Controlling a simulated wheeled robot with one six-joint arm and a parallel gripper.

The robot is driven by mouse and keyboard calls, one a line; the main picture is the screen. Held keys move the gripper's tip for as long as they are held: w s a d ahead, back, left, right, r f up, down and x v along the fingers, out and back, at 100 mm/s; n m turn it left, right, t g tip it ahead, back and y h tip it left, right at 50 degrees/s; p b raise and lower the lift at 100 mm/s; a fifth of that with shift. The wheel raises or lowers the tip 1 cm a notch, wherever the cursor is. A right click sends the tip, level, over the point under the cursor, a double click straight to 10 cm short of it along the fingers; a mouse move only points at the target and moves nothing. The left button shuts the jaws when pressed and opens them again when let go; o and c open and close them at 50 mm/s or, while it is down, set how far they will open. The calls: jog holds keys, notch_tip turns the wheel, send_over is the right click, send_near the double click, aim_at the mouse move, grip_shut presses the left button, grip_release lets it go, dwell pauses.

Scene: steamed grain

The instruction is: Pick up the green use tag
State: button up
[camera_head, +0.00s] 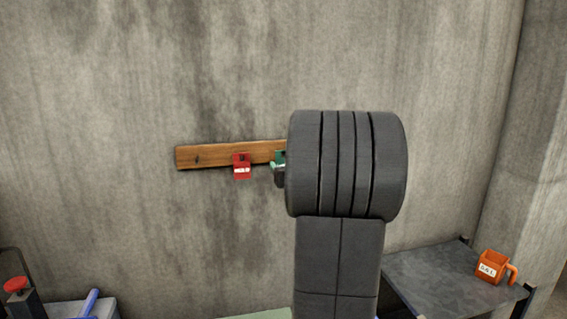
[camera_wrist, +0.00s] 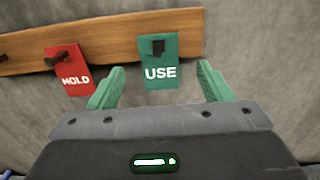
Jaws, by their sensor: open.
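The green use tag (camera_wrist: 158,68) hangs from a dark peg on a wooden board, with "USE" in white letters. In the wrist view my gripper (camera_wrist: 160,80) has its two green fingers apart, one on each side of the tag's lower part, with nothing held. I cannot tell how deep the tag sits between the fingers. In the head view my arm hides most of the tag and the gripper; only a small green patch (camera_head: 279,157) shows left of the arm, and I cannot tell if it is tag or finger.
A red tag (camera_wrist: 70,72) reading "HOLD" hangs close left of the green one. The wooden board (camera_head: 205,156) is fixed to a concrete wall (camera_head: 120,70). A red knob (camera_head: 15,284) is at the lower left.

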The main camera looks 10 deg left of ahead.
jog(key=shift+f+p+x, duration=0.15)
jog(key=shift+p+x, duration=0.4)
jog(key=shift+x, duration=0.75)
jog(key=shift+f+p+x, duration=0.1)
jog(key=shift+p+x, duration=0.4)
jog(key=shift+x, duration=0.8)
jog(key=c, duration=1)
jog(key=shift+c, duration=0.2)
jog(key=b+v, duration=0.4)
jog(key=v, duration=1.4)
jog(key=shift+r, duration=0.3)
